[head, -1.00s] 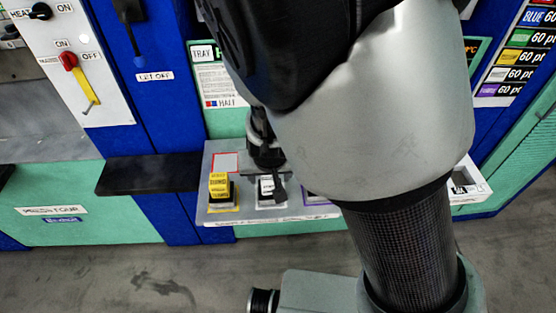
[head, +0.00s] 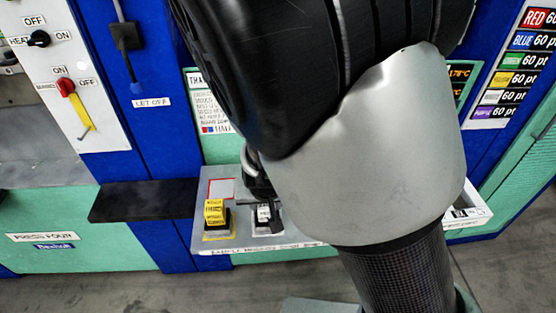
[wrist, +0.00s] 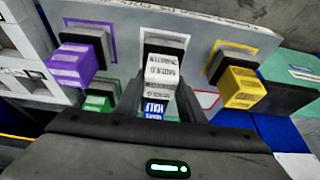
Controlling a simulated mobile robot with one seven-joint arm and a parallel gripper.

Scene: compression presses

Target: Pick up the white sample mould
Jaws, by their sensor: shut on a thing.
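The white sample mould (wrist: 161,72) has printed text on its face and a dark base in a white-outlined spot of the grey tray (wrist: 128,40). It shows in the wrist view just beyond my gripper (wrist: 163,92), whose dark fingers are shut on it. In the head view the white mould (head: 264,214) is partly covered by my gripper (head: 262,206). I cannot tell whether the mould is lifted off the tray.
A purple mould (wrist: 74,66) and a yellow mould (wrist: 241,88) stand on either side. A green mould (wrist: 98,102) and a blue mould (wrist: 156,108) are also close. A black shelf (head: 145,201) juts out left of the tray.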

